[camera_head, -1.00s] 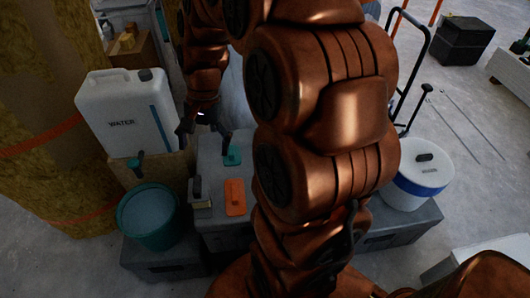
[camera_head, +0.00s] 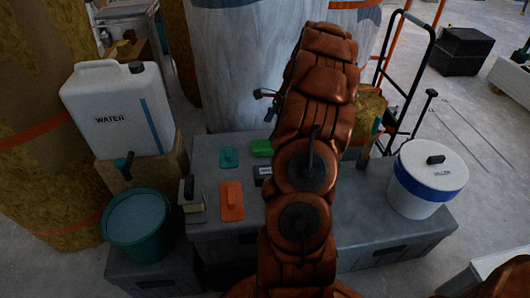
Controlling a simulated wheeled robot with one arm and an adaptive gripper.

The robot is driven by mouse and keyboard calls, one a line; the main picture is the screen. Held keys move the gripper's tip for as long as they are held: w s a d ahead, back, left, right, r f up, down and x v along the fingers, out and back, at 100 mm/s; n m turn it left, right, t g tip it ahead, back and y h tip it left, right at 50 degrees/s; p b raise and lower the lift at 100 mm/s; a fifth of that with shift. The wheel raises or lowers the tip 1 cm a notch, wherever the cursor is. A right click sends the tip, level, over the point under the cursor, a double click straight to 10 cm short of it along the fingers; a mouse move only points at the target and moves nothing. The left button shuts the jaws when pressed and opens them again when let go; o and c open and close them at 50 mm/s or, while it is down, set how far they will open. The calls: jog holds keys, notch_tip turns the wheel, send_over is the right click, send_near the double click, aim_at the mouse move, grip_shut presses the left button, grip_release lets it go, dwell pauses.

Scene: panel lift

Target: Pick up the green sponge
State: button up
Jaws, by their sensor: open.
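The green sponge (camera_head: 261,147) lies flat on the grey case (camera_head: 212,178), near its back edge and just left of my arm. My gripper (camera_head: 266,104) is mostly hidden behind my arm. Only dark finger parts show at the arm's left side, above the sponge in the picture. The gripper is open and apart from the sponge. Its height over the case is hard to judge.
A teal handled pad (camera_head: 229,157) and an orange one (camera_head: 231,200) lie left of the sponge. A water canister (camera_head: 118,108) and teal bucket (camera_head: 138,222) stand left. A white bucket (camera_head: 428,178) stands right. A pale wrapped column (camera_head: 235,60) rises behind.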

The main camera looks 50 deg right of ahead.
aim_at(266, 144)
jog(key=shift+d+f, duration=0.25)
jog(key=shift+f, duration=0.4)
jog(key=shift+b+x, duration=0.35)
jog(key=shift+x, duration=3.15)
jog(key=shift+s, duration=0.15)
jog(key=shift+f+p, duration=0.2)
jog(key=shift+p, duration=0.2)
jog(key=c, duration=1)
jog(key=shift+c, duration=0.2)
jog(key=shift+r+b, duration=0.1)
jog(key=shift+b, duration=0.4)
